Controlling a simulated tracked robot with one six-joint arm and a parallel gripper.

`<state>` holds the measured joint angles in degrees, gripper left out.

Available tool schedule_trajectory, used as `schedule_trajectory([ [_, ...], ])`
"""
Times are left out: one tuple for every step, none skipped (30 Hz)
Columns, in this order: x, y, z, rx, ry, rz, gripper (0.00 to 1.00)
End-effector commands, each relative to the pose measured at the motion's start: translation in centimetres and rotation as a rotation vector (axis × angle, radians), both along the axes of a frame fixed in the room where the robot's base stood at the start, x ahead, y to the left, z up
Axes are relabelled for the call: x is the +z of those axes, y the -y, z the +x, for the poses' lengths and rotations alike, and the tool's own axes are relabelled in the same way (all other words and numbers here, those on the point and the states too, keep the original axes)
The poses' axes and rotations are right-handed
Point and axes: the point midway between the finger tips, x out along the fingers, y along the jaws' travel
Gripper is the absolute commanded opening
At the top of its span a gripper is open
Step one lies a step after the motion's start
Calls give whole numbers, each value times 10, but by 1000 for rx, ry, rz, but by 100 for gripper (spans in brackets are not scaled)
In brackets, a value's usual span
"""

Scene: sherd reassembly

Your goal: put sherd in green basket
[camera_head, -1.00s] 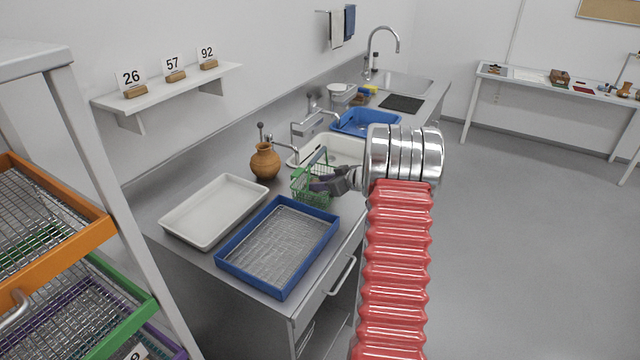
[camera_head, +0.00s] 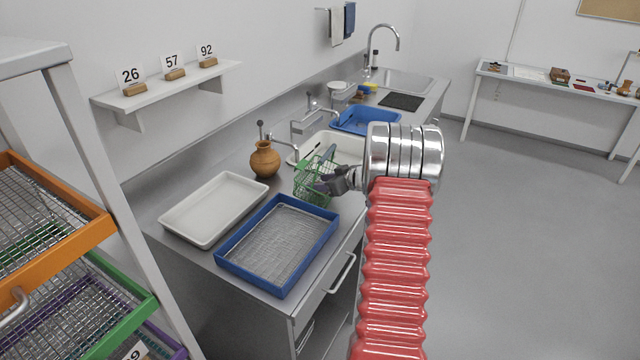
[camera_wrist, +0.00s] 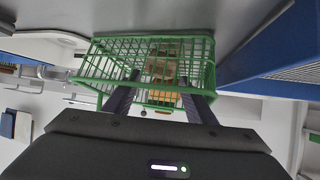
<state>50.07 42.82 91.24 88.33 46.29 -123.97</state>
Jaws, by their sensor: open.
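The green wire basket (camera_head: 313,186) stands on the steel counter between the blue tray and the white sink tub. In the head view it looks slightly turned or tilted. My gripper (camera_head: 328,183) is at its right side, partly covering it. In the wrist view, the green basket (camera_wrist: 100,65) fills the middle, and my open gripper (camera_wrist: 160,92) has its two dark fingers apart in front of the mesh, overlapping its rim. A brown-orange shape (camera_wrist: 163,70) shows through the mesh; I cannot tell whether it is a sherd inside or the jug behind. No sherd is clearly visible.
A brown jug (camera_head: 265,160) stands left of the basket. A white tray (camera_head: 212,212) and a blue mesh-bottomed tray (camera_head: 278,246) lie nearer. A white tub (camera_head: 345,149) and a blue basin (camera_head: 366,121) are behind. A rack with an orange tray (camera_head: 85,237) stands at left.

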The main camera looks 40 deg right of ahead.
Motion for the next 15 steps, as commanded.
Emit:
schedule_trajectory([
  [3, -1, 0, 1, -2, 2, 57],
  [7, -1, 0, 1, 0, 0, 57],
  [10, 1, -5, -1, 0, 0, 57],
  [12, 2, -9, -2, 1, 0, 57],
  [15, 2, -13, -2, 2, -1, 57],
  [19, 3, -18, -1, 3, -2, 57],
  [21, 3, -22, -1, 3, -2, 57],
  [24, 4, -27, -1, 4, -2, 57],
  [28, 5, -33, -2, 4, -3, 57],
  [31, 5, -38, -2, 4, -3, 57],
  [34, 6, -42, -2, 5, -3, 57],
  [38, 7, -48, -1, 6, -3, 57],
  [41, 7, -53, -2, 6, -4, 57],
  [43, 8, -57, -2, 5, -4, 57],
  [47, 8, -63, -2, 6, -5, 57],
])
